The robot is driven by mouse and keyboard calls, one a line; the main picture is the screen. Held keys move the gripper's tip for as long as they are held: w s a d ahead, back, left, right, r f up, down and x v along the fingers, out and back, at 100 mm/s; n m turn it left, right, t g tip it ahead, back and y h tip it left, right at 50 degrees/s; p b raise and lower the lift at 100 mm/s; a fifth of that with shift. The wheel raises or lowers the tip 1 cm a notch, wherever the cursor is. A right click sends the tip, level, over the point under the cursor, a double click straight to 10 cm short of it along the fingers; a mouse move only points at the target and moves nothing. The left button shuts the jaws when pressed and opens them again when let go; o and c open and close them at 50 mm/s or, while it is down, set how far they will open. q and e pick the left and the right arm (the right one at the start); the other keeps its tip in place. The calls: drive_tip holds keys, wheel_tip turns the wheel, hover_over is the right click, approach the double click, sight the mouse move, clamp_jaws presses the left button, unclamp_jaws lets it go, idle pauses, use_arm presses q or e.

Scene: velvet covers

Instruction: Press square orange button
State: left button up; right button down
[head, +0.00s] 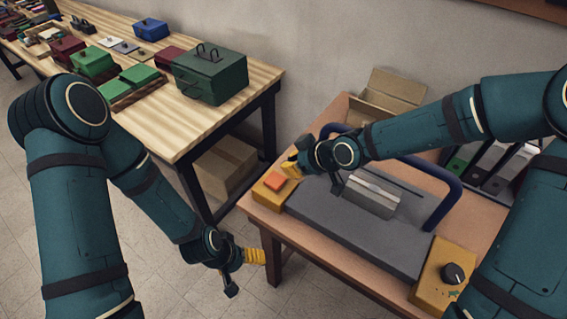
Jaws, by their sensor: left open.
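The square orange button (274,182) sits on top of a yellow box (268,199) at the left end of the small table. My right gripper (291,167) is just above and behind the button, with its yellow fingertips close to it. I cannot tell whether they touch it, or whether this gripper is open or shut. My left gripper (258,256) is open, low at the left of the small table, with no held object visible. It is apart from the button.
A grey machine (330,222) with a metal block and blue handle fills the small table (272,222). A yellow box with a black knob (453,273) stands at the right. A wooden workbench (190,141) with coloured boxes stands at the left, with a floor gap between.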

drive_tip(key=p+v, duration=0.1)
drive_tip(key=v, duration=0.2)
drive_tip(key=shift+s+d+r, duration=0.15)
drive_tip(key=shift+r, duration=0.05)
idle(0.8)
